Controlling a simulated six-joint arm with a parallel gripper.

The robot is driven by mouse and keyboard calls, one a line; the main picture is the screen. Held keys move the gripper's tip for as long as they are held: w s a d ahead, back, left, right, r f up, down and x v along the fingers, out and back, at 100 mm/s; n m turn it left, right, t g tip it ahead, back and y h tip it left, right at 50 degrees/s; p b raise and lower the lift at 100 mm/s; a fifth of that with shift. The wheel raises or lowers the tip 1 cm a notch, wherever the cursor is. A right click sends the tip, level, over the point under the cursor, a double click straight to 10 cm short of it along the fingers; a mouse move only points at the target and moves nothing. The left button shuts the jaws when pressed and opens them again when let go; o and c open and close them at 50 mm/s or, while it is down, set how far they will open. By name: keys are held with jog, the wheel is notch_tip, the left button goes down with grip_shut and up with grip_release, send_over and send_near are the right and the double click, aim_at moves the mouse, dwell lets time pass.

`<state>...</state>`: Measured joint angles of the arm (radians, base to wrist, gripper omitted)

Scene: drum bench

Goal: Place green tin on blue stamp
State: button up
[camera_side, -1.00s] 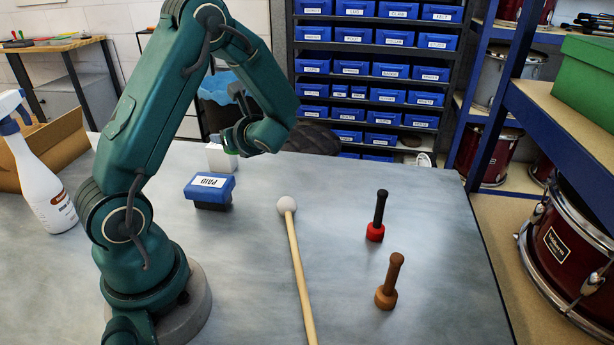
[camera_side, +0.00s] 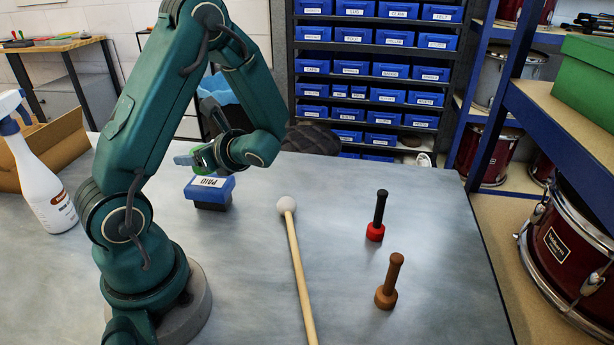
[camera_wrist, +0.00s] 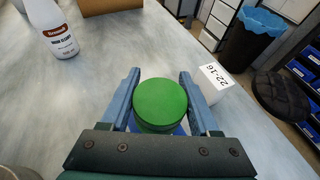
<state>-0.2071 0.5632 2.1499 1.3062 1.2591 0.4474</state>
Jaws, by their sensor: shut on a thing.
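The green tin (camera_wrist: 161,103) is round and sits between the two fingers of my gripper (camera_wrist: 160,95) in the wrist view. My gripper is shut on it. In the side view my gripper (camera_side: 196,158) holds the green tin (camera_side: 203,159) over the blue stamp (camera_side: 211,190). The stamp stands on the bench with a white PAID label on its top. The tin looks a little above the stamp; the exact gap is hard to judge. In the wrist view only a bit of blue shows under the tin, which hides most of the stamp.
A mallet (camera_side: 294,250), a red-and-black stamp (camera_side: 377,216) and a brown stamp (camera_side: 389,282) are on the bench to the right. A spray bottle (camera_side: 43,175) stands at the left.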

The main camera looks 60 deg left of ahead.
aim_at(201, 177)
jog(key=shift+f, duration=1.5)
jog(key=shift+f, duration=0.1)
jog(key=o, duration=1.4)
